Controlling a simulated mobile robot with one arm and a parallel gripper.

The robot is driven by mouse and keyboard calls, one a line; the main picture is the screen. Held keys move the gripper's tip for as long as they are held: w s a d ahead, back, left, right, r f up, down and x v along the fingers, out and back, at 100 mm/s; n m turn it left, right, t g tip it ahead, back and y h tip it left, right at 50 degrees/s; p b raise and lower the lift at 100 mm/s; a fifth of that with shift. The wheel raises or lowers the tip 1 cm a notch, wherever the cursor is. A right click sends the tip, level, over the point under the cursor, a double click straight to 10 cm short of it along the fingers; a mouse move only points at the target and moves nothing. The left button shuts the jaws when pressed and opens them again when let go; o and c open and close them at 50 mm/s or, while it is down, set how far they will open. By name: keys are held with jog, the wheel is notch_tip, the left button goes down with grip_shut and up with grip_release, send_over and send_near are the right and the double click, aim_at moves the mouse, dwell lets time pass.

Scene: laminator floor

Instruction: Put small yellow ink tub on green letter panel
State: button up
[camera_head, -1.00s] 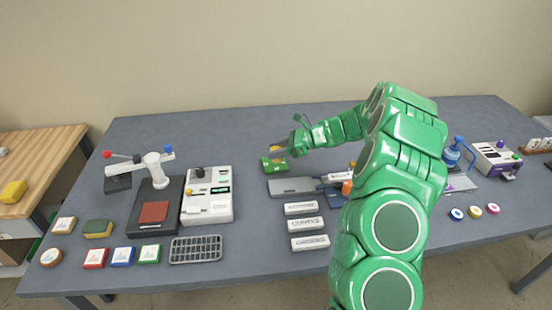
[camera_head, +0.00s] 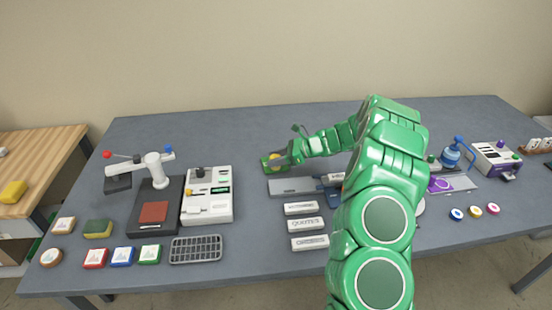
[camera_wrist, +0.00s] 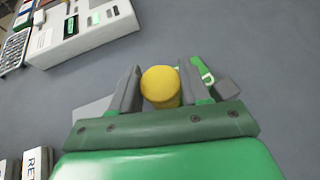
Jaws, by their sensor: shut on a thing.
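The small yellow ink tub shows in the wrist view (camera_wrist: 160,84) between the two grey fingers of my gripper (camera_wrist: 160,88). My gripper is shut on it. In the head view the tub (camera_head: 277,156) is a small yellow spot at the tip of my gripper (camera_head: 279,159). In the wrist view a bit of green with a pale mark (camera_wrist: 205,73) shows beside the right finger. I cannot tell whether the tub touches the panel.
A grey tray (camera_head: 295,187) lies just in front of the gripper, with several white label blocks (camera_head: 307,224) nearer. A white machine (camera_head: 208,196) stands to the left. My arm hides part of the table's right side. The table behind the gripper is clear.

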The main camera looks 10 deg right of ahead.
jog(key=shift+f, duration=0.1)
jog(key=o, duration=1.1)
jog(key=v, duration=1.2)
